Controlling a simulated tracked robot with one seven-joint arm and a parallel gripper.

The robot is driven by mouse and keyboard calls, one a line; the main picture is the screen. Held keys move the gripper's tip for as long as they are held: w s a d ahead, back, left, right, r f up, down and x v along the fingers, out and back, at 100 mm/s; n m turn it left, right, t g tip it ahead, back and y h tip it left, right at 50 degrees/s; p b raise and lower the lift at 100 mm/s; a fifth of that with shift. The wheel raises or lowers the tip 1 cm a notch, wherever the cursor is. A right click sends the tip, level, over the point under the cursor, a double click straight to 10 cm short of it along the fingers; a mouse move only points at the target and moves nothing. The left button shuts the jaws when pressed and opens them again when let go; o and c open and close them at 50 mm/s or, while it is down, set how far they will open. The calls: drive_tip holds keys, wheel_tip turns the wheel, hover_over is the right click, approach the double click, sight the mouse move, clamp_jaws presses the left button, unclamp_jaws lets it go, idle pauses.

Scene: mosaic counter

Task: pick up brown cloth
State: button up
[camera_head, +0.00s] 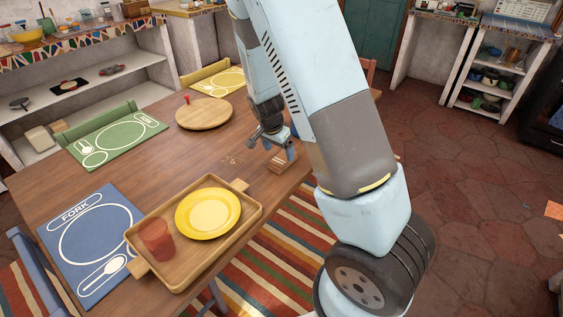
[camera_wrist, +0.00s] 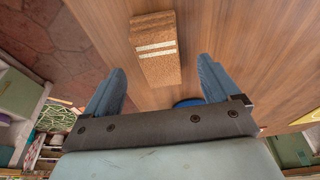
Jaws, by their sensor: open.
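The brown cloth (camera_wrist: 156,66) is a folded, stacked pad with two pale stripes, lying on the wooden table in the wrist view. It also shows in the head view (camera_head: 283,161) near the table's right edge. My gripper (camera_head: 273,143) is open and points down over the table close to the cloth. In the wrist view the two blue fingers of my gripper (camera_wrist: 161,68) are spread on either side of the cloth's line, with nothing between them held. I cannot tell the exact height of the fingertips above the cloth.
A round board (camera_head: 204,114) lies behind. Crumbs (camera_head: 232,161) lie left of the cloth. A blue round thing (camera_wrist: 188,102) is partly hidden by my gripper.

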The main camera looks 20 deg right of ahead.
sight(283, 157)
drive_tip(key=shift+d+x, duration=0.15)
drive_tip(key=shift+x, duration=1.1)
drive_tip(key=shift+d+x, duration=0.15)
drive_tip(key=shift+x, duration=1.05)
drive_tip(key=shift+c, duration=0.2)
drive_tip(key=c, duration=1.1)
drive_tip(key=shift+r, duration=0.1)
